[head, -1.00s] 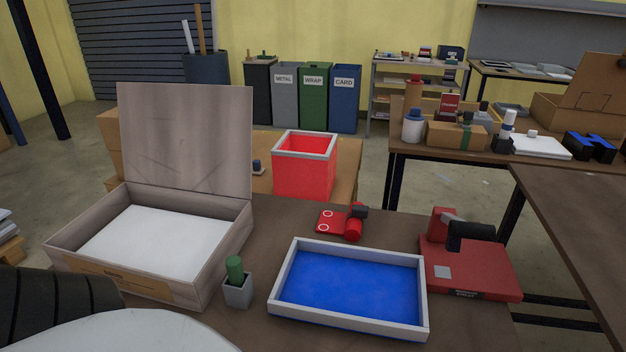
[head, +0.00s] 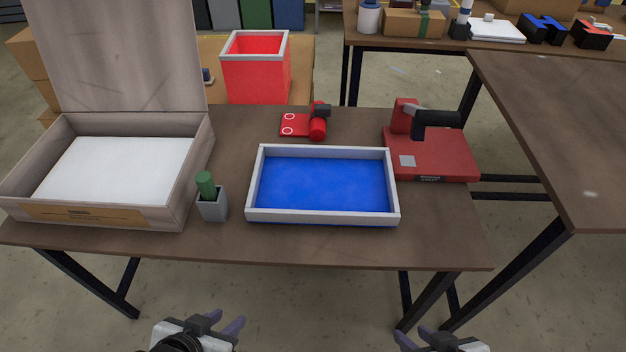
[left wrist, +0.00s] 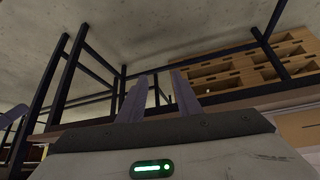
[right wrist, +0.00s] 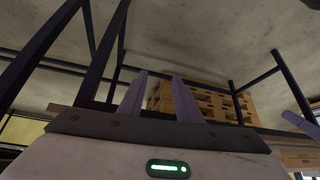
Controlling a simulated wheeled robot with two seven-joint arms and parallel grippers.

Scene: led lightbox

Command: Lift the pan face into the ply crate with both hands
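The pan face looks like a shallow tray-like panel with a blue face (head: 322,186) and a raised white frame. It lies flat on the brown table, near its front edge. The ply crate (head: 105,214) is the open wooden box to its left, with its lid standing up behind and a white surface inside. My left gripper (head: 225,323) is low in front of the table, apart from the panel, and its fingers are spread and empty in the left wrist view (left wrist: 158,88). My right gripper (head: 412,338) is also low in front, with spread, empty fingers in the right wrist view (right wrist: 158,92).
A grey cup with a green item (head: 211,204) stands between crate and panel. A red device (head: 307,124) lies behind the panel. A red case (head: 435,160) with a black handle lies to its right. A red bin (head: 255,80) stands behind. The table's front strip is clear.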

